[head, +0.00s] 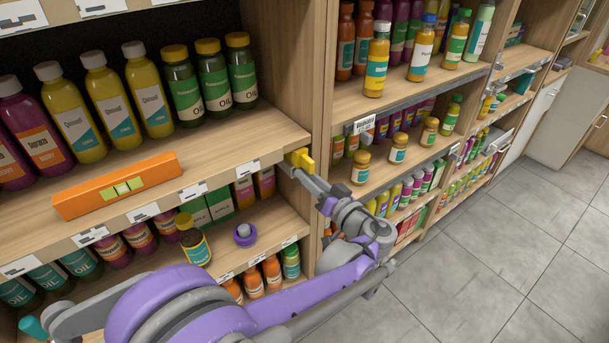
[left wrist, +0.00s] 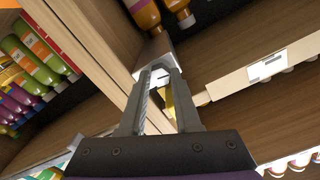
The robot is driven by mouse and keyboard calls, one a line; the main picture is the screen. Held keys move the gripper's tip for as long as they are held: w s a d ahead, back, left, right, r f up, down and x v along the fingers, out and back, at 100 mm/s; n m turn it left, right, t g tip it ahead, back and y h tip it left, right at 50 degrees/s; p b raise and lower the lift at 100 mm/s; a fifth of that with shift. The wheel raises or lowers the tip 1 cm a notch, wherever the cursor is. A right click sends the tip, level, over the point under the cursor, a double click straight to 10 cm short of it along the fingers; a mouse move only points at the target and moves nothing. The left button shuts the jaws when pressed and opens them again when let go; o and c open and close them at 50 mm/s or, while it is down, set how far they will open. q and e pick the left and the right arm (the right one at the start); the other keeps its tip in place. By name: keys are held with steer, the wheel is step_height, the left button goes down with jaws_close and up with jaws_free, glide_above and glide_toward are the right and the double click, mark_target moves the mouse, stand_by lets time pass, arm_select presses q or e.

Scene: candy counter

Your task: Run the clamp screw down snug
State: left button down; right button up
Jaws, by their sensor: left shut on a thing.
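A small yellow piece (head: 301,158), which looks like part of the clamp, sits at the right end of the upper shelf's front edge, by the upright panel. My left gripper (head: 297,170) reaches up to it from the lower right and is shut on it. In the left wrist view the gripper (left wrist: 161,80) has the yellow piece (left wrist: 170,103) between its fingers, with a white tag close behind the tips. The fingers and tag hide most of the clamp, and I cannot make out its screw. My right gripper is in neither view.
An orange spirit level (head: 119,186) lies along the upper shelf (head: 224,150), in front of several bottles. A dark yellow-capped bottle (head: 194,240) and a purple round object (head: 245,235) stand on the lower shelf. The wooden upright (head: 318,60) is close beside the gripper. Floor at right is clear.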

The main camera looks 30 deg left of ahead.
arm_select(q)
steer(key=c, duration=0.9)
jaws_free()
steer(key=shift+v, duration=2.5)
steer(key=shift+w+a+n+p, duration=0.3)
steer(key=shift+a+n+p, duration=0.15)
steer(key=shift+a+n, duration=0.55)
steer(key=shift+w+a+n+p, duration=0.4)
steer(key=shift+a+n, duration=0.15)
steer(key=shift+n, duration=0.7)
steer(key=shift+w+a+n+p, duration=0.25)
steer(key=shift+a+n+p, duration=0.2)
steer(key=shift+a+n, duration=0.55)
steer(key=shift+d, duration=0.25)
